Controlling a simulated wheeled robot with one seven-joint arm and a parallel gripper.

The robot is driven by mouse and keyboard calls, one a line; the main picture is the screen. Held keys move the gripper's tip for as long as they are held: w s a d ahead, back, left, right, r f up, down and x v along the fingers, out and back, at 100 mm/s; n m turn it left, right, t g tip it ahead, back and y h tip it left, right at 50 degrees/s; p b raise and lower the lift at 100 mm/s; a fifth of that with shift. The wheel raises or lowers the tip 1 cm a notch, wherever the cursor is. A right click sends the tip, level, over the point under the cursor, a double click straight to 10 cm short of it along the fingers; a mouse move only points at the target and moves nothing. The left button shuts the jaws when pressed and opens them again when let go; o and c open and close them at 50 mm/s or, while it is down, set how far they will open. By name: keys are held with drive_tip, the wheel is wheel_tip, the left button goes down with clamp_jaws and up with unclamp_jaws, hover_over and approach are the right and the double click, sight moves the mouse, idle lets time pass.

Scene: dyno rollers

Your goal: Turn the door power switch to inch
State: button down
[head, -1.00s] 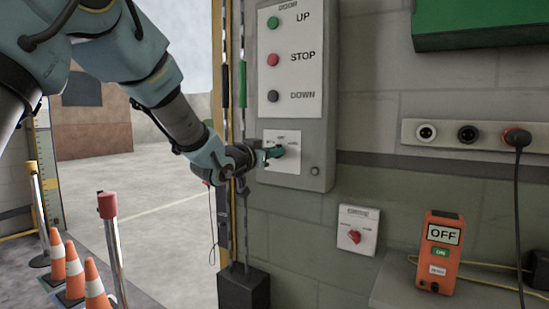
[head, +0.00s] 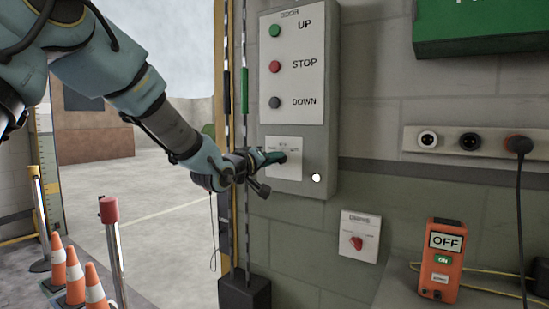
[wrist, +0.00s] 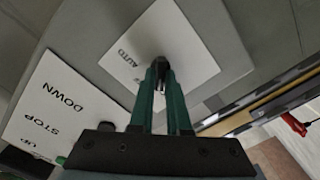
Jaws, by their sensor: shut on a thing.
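The door power switch is on a white plate (head: 292,173) low on the grey DOOR control box (head: 318,130). My gripper (head: 280,158) reaches it from the left and is shut on the dark switch knob, which it mostly hides in the head view. In the wrist view the two green fingers (wrist: 162,85) close around the dark knob (wrist: 160,64). The word AUTO is readable on the plate (wrist: 185,35) there; other labels are hidden or too small, so the position pointed at cannot be told. A small round lamp (head: 316,177) on the box glows white.
UP (head: 275,30), STOP (head: 275,67) and DOWN (head: 275,102) buttons sit above the switch. A smaller plate with a red knob (head: 356,243) is below right. An orange OFF device (head: 440,258) stands on a ledge. Cones (head: 75,275) and posts stand at left.

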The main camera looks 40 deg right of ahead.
drive_tip(key=shift+f+n, duration=0.1)
drive_tip(key=shift+n, duration=0.5)
drive_tip(key=c, duration=0.9)
unclamp_jaws()
drive_tip(key=b+v, duration=0.2)
drive_tip(key=v, duration=0.9)
drive_tip(key=shift+b, duration=0.4)
